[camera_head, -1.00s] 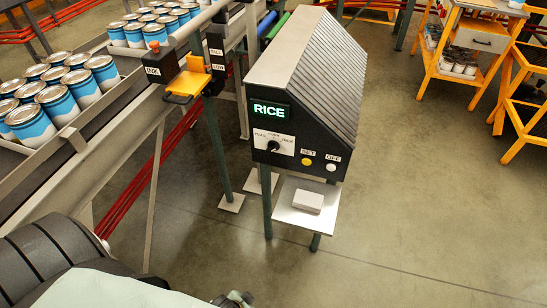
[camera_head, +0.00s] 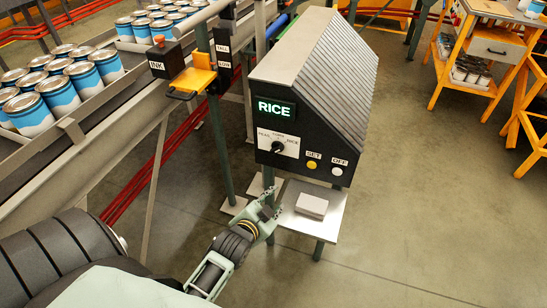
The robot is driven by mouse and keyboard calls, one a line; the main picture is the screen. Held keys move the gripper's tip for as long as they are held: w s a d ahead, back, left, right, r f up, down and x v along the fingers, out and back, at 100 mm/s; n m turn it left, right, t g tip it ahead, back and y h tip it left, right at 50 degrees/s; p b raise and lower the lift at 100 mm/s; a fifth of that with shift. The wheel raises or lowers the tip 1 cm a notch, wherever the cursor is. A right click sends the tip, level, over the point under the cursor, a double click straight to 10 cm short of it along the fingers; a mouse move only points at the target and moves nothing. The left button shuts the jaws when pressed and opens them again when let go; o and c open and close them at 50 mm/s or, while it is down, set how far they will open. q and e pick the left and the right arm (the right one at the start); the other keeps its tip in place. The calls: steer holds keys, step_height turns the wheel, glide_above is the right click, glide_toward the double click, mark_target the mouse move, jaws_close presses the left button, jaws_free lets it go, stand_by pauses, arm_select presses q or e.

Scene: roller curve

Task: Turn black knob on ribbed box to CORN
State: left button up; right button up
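The ribbed box (camera_head: 317,75) stands on a post right of centre, with a sloped ribbed top and a dark front. Its green display (camera_head: 275,109) reads RICE. The black knob (camera_head: 278,147) sits on a white dial plate (camera_head: 292,146), with labels around it, apparently PEAS at left, CORN at top and RICE at right. The small pointer is hard to read, but seems to lean toward RICE. My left gripper (camera_head: 275,201) is below and slightly left of the knob, apart from the box. Its fingers look spread, with nothing between them. My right gripper is not in view.
A yellow SET button (camera_head: 312,164) and a white OFF button (camera_head: 337,171) are right of the knob. A white block (camera_head: 312,206) lies on a plate below. A conveyor with blue cans (camera_head: 58,95) and an INK box (camera_head: 168,62) are at left.

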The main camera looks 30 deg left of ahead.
mark_target(276, 152)
arm_select(q)
steer(key=w+a+r+t, duration=0.1)
steer(key=w+a+r, duration=0.1)
steer(key=w, duration=0.2)
steer(key=w+a+r+m+t+y, duration=0.1)
steer(key=w+a+r+t, duration=0.1)
steer(key=w, duration=0.1)
steer(key=w+a+r+t+y, duration=0.1)
steer(key=w+a+r+t, duration=0.1)
steer(key=w+a, duration=0.1)
steer(key=shift+w+m, duration=0.4)
steer(key=shift+w, duration=0.4)
jaws_close()
